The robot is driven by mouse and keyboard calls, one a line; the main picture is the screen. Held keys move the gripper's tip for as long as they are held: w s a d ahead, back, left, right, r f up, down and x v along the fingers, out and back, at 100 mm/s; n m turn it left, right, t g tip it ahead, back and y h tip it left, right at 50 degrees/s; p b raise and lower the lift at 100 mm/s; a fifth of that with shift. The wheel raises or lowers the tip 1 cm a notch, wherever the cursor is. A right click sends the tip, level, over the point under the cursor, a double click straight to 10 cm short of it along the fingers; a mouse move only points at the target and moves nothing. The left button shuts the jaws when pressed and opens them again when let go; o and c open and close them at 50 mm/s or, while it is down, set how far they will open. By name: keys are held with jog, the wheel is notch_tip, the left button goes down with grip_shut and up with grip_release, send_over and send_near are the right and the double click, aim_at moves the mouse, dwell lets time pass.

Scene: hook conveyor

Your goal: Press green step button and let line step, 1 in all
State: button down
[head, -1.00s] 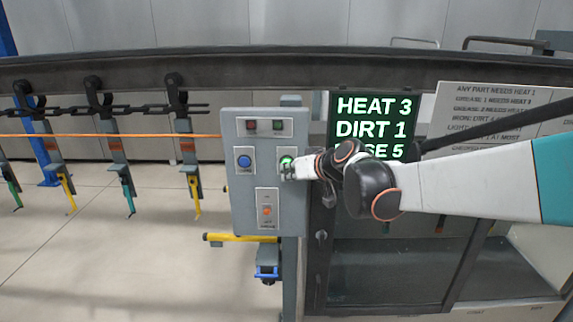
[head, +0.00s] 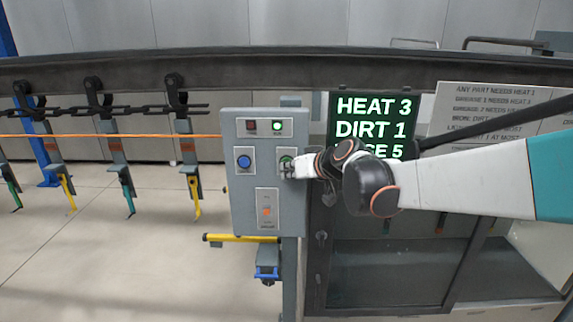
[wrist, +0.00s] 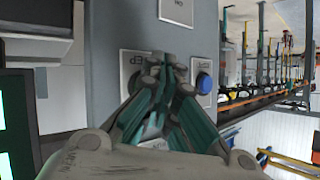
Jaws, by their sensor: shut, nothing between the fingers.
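The green step button (head: 286,159) is on the right of the grey control panel (head: 240,205), largely covered by my gripper (head: 289,170). My gripper is shut and empty, with its fingertips at the button. In the wrist view, the closed fingers (wrist: 168,65) reach the step button's label plate, and they hide most of the button. I cannot tell how far it is pushed in. A green lamp (head: 277,126) is lit at the top of the panel, beside a dark red lamp (head: 251,126).
A blue button (head: 244,161) sits left of the step button, with an orange switch (head: 266,211) below. Several hooks with parts (head: 194,190) hang from the chain (head: 130,110) at left. A screen (head: 372,118) reads HEAT 3, DIRT 1; its last line is partly covered.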

dwell(0.6)
jog(key=shift+s, duration=0.75)
jog(key=s, duration=0.5)
jog(key=shift+a, duration=0.15)
jog(key=shift+f, duration=0.1)
dwell(0.4)
jog(key=s+d+f+m+g+h+b, duration=0.1)
jog(key=s+d+f+h+b, duration=0.1)
jog(key=s+d+f+b, duration=0.4)
jog(key=s+d+f+m+g+h+b, duration=0.1)
jog(key=s+d+f+b, duration=0.5)
jog(key=s+f+b, duration=0.7)
jog(key=s+d+f+m+g+h+b, duration=0.1)
jog(key=s+d+f+h+b, duration=0.3)
jog(key=f, duration=1.8)
jog(key=s+d+m+b, duration=0.1)
jog(key=s+b, duration=0.4)
jog(key=b, duration=0.5)
jog(key=shift+s+d+b, duration=0.35)
jog(key=shift+s+d, duration=0.05)
jog(key=shift+d, duration=0.5)
